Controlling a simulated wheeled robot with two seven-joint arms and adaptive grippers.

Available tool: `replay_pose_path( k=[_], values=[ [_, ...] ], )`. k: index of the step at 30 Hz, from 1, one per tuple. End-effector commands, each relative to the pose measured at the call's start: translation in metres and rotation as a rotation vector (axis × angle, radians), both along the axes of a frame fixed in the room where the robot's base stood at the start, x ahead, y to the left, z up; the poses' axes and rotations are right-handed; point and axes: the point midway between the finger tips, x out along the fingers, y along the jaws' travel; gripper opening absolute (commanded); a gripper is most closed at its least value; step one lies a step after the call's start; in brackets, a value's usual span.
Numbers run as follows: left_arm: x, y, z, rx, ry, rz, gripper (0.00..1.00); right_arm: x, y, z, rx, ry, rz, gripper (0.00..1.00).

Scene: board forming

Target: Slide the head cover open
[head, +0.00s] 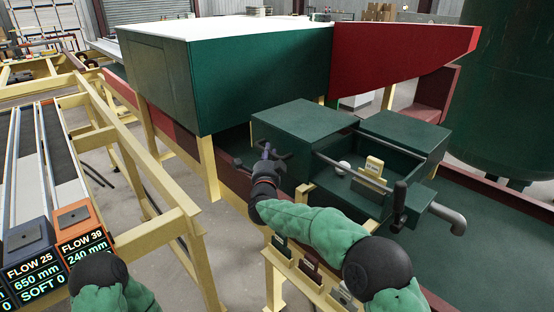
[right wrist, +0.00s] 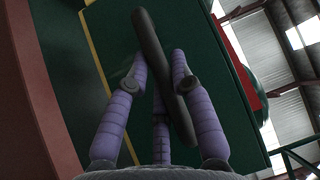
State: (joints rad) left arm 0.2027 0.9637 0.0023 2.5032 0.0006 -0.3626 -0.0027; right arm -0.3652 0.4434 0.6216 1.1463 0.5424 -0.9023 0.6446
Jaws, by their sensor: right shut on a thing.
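A dark green machine head (head: 300,118) stands right of centre in the head view. Its left part is a closed green box, and an open compartment with a cream block (head: 374,166) lies to its right. My right gripper (head: 268,153) is at the left side of this box, shut on a dark bar handle (head: 283,156). In the right wrist view, purple fingers (right wrist: 152,85) close around the black handle (right wrist: 165,70) in front of a green panel. I cannot tell which panel is the cover itself. My left gripper is out of view.
A large green cabinet (head: 160,85) with a white top stands behind, joined to a red guard (head: 400,52). A second black grip (head: 399,197) stands at the machine's right front. Yellow frames (head: 160,215) and display panels (head: 85,252) are at the left.

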Motion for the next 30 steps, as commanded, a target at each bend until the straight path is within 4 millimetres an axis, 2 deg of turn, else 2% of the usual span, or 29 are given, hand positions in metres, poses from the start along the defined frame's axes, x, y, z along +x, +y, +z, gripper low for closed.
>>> replay_pose_path(
  k=[17,18,19,30],
  values=[
    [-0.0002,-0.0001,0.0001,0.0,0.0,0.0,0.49,0.0068,0.0051,-0.0008,0.002,0.001,0.0,0.0],
    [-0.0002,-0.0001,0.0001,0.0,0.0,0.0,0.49,0.0068,0.0051,-0.0008,0.002,0.001,0.0,0.32],
    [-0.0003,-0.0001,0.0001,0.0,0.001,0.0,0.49,0.0068,0.005,-0.0008,0.002,0.001,0.0,0.35],
    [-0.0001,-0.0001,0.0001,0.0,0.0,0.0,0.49,0.0049,0.0054,-0.0008,0.001,0.001,0.001,0.35]
  ],
)
